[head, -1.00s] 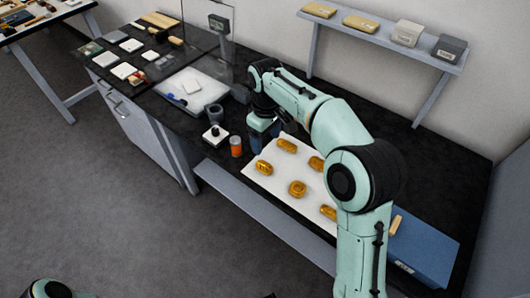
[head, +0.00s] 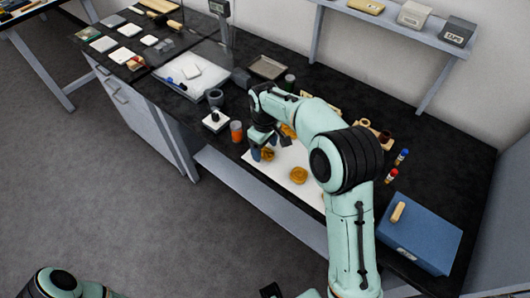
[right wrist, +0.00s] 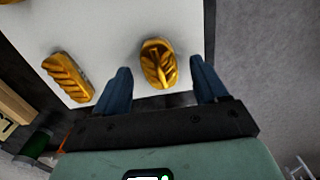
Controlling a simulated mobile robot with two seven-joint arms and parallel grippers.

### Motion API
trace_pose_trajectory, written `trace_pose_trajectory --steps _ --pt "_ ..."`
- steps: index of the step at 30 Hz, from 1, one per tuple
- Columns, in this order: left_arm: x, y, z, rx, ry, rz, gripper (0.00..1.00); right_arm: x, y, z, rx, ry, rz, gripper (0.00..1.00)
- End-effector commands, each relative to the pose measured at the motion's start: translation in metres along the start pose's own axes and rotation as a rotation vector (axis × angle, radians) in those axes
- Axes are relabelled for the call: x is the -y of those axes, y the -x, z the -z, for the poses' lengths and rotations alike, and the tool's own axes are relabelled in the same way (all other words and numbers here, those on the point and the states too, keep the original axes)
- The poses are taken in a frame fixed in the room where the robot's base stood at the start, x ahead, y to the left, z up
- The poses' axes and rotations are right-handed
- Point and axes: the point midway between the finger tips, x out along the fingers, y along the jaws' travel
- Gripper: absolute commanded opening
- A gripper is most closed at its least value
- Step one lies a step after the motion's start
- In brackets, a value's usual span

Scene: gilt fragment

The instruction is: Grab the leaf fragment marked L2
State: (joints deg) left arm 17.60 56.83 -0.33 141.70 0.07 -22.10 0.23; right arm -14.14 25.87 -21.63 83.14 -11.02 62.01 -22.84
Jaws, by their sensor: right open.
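Gold leaf-like fragments lie on a white sheet (head: 284,167) on the black bench. No L2 mark is readable on any of them. My right gripper (head: 262,147) is open and points down at the sheet's left end. In the right wrist view, one rounded gold fragment (right wrist: 158,63) lies between and just beyond its blue fingertips, apart from both; it also shows in the head view (head: 268,154). A longer ridged fragment (right wrist: 68,77) lies to the left. Another fragment (head: 299,174) lies nearer the sheet's front edge. My right arm hides part of the sheet.
An orange-capped jar (head: 236,131) and a white block with a black knob (head: 215,121) stand left of the gripper. A blue box (head: 420,236) with a wooden handle is at the right. Red and blue small bottles (head: 391,175) stand behind it.

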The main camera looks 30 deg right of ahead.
Motion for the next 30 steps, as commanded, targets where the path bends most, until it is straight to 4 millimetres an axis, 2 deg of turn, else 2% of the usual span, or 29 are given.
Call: trace_pose_trajectory --steps 3,10,11,15,16,26,30 --pt "0.001 -0.002 0.000 0.001 0.000 0.000 0.43 0.000 -0.010 -0.001 0.001 0.000 0.000 0.72" --pt "0.001 -0.001 0.000 0.000 0.000 0.000 0.43 0.000 -0.011 0.000 0.000 0.000 0.000 0.72" --pt "0.001 -0.001 0.000 0.000 0.000 0.000 0.43 0.000 -0.011 0.000 0.000 0.000 0.000 0.66" --pt "0.001 -0.001 0.000 0.000 0.000 0.000 0.43 0.000 -0.011 0.000 -0.001 0.000 0.000 0.20" --pt "0.001 -0.001 0.000 0.000 0.000 0.000 0.43 0.000 -0.011 0.000 -0.001 0.000 0.000 0.13" --pt "0.001 -0.001 0.000 0.000 0.000 0.000 0.43 0.000 -0.009 0.000 -0.002 0.000 0.000 0.12" --pt "0.000 0.000 0.000 0.000 0.000 0.000 0.43 0.000 0.001 0.001 -0.003 0.000 0.000 0.12"
